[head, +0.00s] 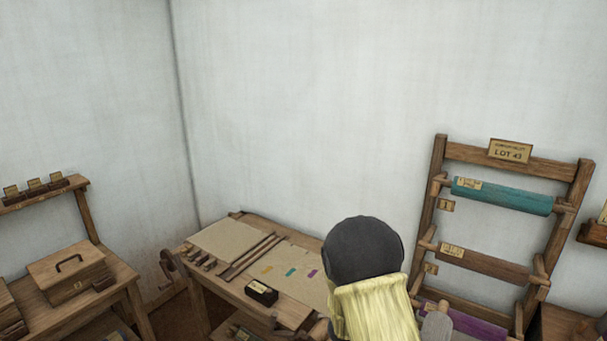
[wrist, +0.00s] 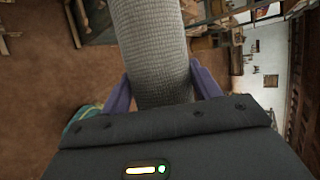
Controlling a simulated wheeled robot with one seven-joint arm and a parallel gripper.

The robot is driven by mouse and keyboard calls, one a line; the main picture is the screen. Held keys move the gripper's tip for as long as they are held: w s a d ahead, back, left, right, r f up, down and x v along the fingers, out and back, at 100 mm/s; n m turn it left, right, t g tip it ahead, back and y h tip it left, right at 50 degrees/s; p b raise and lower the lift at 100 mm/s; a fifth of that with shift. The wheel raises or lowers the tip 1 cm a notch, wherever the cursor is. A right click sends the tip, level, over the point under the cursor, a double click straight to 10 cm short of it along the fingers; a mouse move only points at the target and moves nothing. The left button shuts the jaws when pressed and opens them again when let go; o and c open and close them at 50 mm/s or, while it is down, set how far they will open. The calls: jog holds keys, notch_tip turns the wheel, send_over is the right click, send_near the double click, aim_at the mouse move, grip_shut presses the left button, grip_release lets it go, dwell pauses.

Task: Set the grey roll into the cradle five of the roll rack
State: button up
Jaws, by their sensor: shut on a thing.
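The grey roll (wrist: 152,45), a woven ribbed cylinder, fills the top middle of the wrist view. My gripper (wrist: 163,85) is shut on it, with a purple finger on each side. The roll's far end runs out of the picture. The roll rack (head: 432,205) stands against the wall at the right of the head view. A teal roll (head: 505,197) lies across its upper cradle, and a brown bar or roll (head: 485,261) lies across the one below. A purple roll (head: 470,322) lies lower, partly hidden. I cannot make out cradle five.
A work table (head: 225,285) with cloth, sticks and a small black box (head: 261,292) stands left of the rack. A side table (head: 115,272) with a wooden chest (head: 68,272) is at far left. A shelf (head: 595,234) edges the right side.

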jog(key=shift+w+d+f+n+t, duration=0.25)
jog(key=shift+w+d+n+t, duration=0.15)
jog(key=shift+w+d+n, duration=0.15)
jog(key=shift+w+d+n+t, duration=0.1)
jog(key=shift+d+n+t, duration=0.2)
jog(key=shift+d, duration=0.1)
jog(key=shift+w+d+f+n+t, duration=0.2)
jog(key=shift+d+n+t, duration=0.05)
jog(key=shift+t, duration=0.05)
jog(key=w+d+f+n+t, duration=0.1)
jog(key=w+n+t, duration=0.1)
jog(key=shift+w+d+f+n+t+y, duration=0.2)
jog(key=shift+d+f+n+t+y, duration=0.1)
jog(key=shift+d+f, duration=0.1)
jog(key=shift+w+d+f+n+t, duration=0.15)
jog(key=shift+w+f+n+t, duration=0.05)
jog(key=shift+f+n+t, duration=0.15)
jog(key=w+a+f+n+t+y, duration=0.4)
jog(key=a+f+n+t+y, duration=0.15)
jog(key=f+n, duration=0.3)
jog(key=s+a+f+n+t+y+b, duration=0.25)
jog(key=a+f+n+y, duration=0.3)
jog(key=a+f, duration=0.35)
notch_tip(320, 180, down, 14)
jog(key=b, duration=1.3)
jog(key=shift+a+r+b, duration=0.15)
jog(key=shift+a+b, duration=0.15)
jog(key=shift+a, duration=0.15)
